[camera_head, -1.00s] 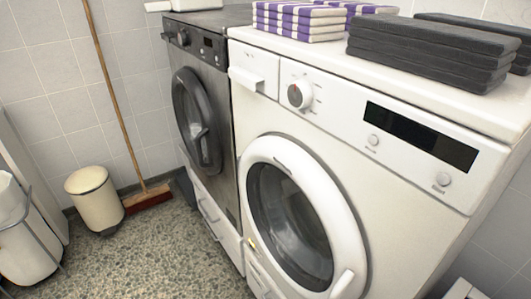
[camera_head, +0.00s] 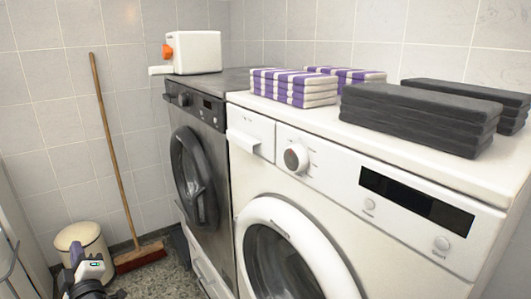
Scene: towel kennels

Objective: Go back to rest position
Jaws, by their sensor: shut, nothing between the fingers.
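Part of my own arm shows at the lower left of the head view, with my gripper (camera_head: 78,252) at its end, dark and grey with a small green light behind it. My gripper is shut with nothing seen in it. It appears in front of the cream bin, apart from the machines and towels. The purple-and-white striped towels (camera_head: 293,88) lie in folded stacks on the white washing machine (camera_head: 330,150). Dark grey folded towels (camera_head: 418,118) lie in stacks to their right. The rest of my arm is cut off by the frame's lower edge.
A dark grey washing machine (camera_head: 205,125) stands left of the white one, with a white box with an orange part (camera_head: 195,52) on top. A broom (camera_head: 112,150) leans on the tiled wall beside the cream bin (camera_head: 80,235). Little floor shows.

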